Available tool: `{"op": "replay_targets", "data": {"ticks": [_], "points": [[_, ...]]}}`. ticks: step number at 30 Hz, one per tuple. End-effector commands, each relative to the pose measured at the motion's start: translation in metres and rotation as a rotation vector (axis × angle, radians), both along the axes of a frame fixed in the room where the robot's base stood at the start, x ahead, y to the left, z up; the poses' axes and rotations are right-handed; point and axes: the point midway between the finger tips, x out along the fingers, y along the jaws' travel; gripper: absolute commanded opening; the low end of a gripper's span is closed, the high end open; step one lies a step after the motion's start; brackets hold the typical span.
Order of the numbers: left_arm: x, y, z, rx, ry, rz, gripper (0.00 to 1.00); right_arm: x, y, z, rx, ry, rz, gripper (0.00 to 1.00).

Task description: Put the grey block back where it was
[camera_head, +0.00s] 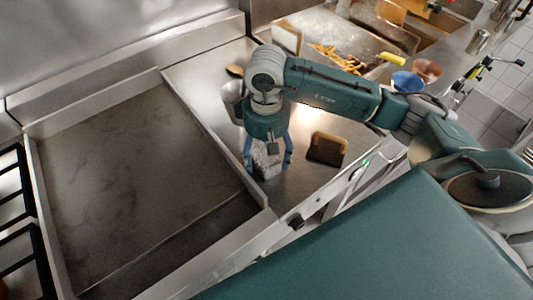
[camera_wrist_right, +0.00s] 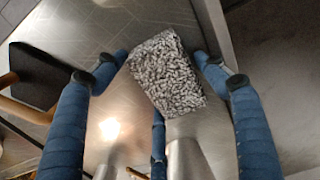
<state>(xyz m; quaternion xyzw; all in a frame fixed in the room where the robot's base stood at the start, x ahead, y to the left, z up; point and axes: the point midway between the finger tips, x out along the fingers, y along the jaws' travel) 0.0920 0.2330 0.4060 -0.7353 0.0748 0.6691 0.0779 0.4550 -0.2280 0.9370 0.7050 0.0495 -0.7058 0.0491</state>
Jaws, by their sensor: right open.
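The grey block (camera_head: 266,163), with a speckled, rough surface, is on the steel counter (camera_head: 222,73) between the fingers of my right gripper (camera_head: 268,164). The right gripper points down and is open, with one finger on each side of the block. In the right wrist view the block (camera_wrist_right: 167,75) lies between the blue fingertips of the gripper (camera_wrist_right: 160,68), turned at an angle to them. I cannot tell whether any finger touches it. My left gripper is not in view.
A griddle (camera_head: 130,170) with raised metal edges fills the left. Fries (camera_head: 338,58), a blue bowl (camera_head: 407,82) and a reddish bowl (camera_head: 427,70) are farther back.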

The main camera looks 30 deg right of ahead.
Motion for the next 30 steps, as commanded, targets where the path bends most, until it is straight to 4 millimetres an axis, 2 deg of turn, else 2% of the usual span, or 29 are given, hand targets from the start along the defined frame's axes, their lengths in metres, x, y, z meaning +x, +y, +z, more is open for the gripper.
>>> {"op": "replay_targets", "data": {"ticks": [4,7,15,21,30], "points": [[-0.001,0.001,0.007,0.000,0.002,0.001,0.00,0.000,0.000,0.006,0.001,0.000,0.000,0.71],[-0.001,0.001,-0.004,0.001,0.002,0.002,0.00,0.002,0.000,0.017,0.001,-0.006,0.000,0.71],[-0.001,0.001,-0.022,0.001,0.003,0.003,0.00,0.002,0.000,0.076,0.000,-0.008,0.001,0.71],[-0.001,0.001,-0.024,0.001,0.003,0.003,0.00,0.001,0.000,0.111,0.000,-0.004,0.000,0.71],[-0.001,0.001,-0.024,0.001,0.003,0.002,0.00,0.000,0.000,0.123,0.001,0.000,-0.001,0.71]]}}
